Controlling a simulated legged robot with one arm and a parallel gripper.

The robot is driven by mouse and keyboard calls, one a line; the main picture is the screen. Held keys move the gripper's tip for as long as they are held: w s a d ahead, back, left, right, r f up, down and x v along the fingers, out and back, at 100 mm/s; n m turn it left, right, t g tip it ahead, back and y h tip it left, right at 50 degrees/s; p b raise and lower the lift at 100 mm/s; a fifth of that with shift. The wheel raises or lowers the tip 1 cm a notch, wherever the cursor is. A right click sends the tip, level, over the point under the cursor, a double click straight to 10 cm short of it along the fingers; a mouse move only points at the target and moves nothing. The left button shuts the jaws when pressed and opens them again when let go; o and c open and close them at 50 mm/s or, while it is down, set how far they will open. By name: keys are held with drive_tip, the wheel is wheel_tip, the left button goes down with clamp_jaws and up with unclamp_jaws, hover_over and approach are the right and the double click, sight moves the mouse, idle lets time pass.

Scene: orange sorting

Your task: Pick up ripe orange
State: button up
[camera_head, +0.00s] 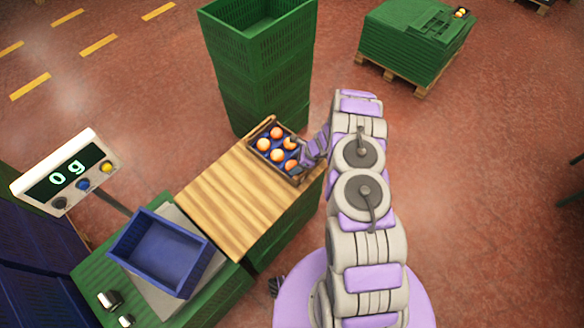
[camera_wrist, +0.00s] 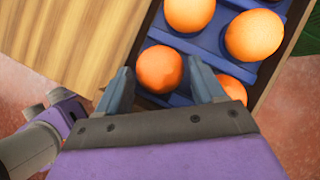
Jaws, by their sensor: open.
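Several oranges lie in a wooden tray (camera_head: 300,178) with a blue insert on the wooden board. In the wrist view a deeper orange-red orange (camera_wrist: 159,69) sits between my gripper's (camera_wrist: 163,84) two fingertips. My gripper is open, with one finger on each side of that orange. I cannot tell whether the fingers touch it. Two lighter oranges lie beyond, one at the top middle (camera_wrist: 189,13) and one at the top right (camera_wrist: 254,36). Another deep orange one (camera_wrist: 232,89) is right of the right finger. In the head view my gripper (camera_head: 296,158) reaches over the tray's right side.
The wooden board (camera_head: 225,200) is bare left of the tray. An empty blue bin (camera_head: 160,252) sits on a scale whose display (camera_head: 66,172) reads 0 g. Tall stacked green crates (camera_head: 262,75) stand behind the tray. A pallet of green crates (camera_head: 412,45) stands farther back right.

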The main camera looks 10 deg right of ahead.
sight(294, 164)
drive_tip(key=shift+w+a+f, duration=0.1)
drive_tip(key=shift+a+f, duration=0.15)
drive_tip(key=shift+f, duration=0.15)
drive_tip(key=c, duration=0.7)
drive_tip(key=shift+r, duration=0.2)
drive_tip(key=shift+c, duration=0.2)
wheel_tip(294, 164, up, 10)
drive_tip(key=shift+f+p, duration=0.15)
drive_tip(key=shift+p, duration=0.65)
